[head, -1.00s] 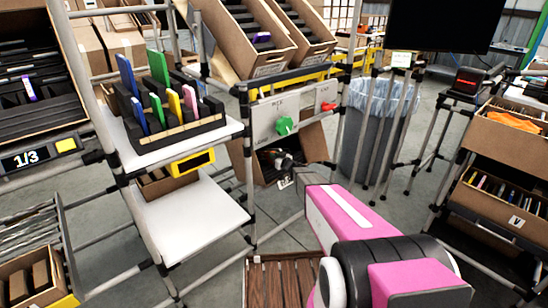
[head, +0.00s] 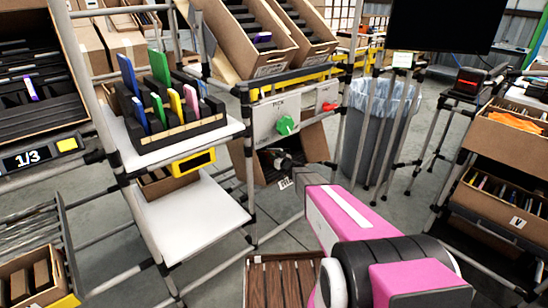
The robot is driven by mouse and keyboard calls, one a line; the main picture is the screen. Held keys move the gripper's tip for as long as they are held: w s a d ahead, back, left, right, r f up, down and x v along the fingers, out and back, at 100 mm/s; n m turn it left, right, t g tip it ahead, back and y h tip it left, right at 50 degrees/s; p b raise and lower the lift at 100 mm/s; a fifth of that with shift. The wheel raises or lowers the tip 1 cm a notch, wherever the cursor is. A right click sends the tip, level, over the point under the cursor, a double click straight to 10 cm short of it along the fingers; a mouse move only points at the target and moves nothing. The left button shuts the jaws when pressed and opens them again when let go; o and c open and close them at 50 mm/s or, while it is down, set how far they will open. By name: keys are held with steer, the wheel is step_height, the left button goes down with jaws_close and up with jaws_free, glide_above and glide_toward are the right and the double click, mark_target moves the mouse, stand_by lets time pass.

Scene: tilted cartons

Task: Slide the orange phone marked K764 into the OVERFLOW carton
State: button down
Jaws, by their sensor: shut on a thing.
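I cannot pick out the orange phone marked K764, and no OVERFLOW lettering is readable.
A panel with a green knob (head: 285,125) and a red knob (head: 329,107) hangs just above. A rack of coloured phones (head: 172,112) stands on the left shelf. A lined bin (head: 378,135) stands right of the carton. Metal posts flank the carton.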

stand_by(0.4)
steer(key=c, duration=1)
jaws_free()
steer(key=shift+s+d+r, duration=0.65)
steer(key=shift+s+d, duration=0.15)
steer(key=shift+s, duration=0.3)
steer(key=shift+s+d+r, duration=0.6)
steer(key=shift+s+d, duration=0.2)
steer(key=shift+s, duration=0.3)
steer(key=shift+s+d+r, duration=0.65)
steer(key=shift+s+d, duration=0.15)
steer(key=shift+s, duration=0.3)
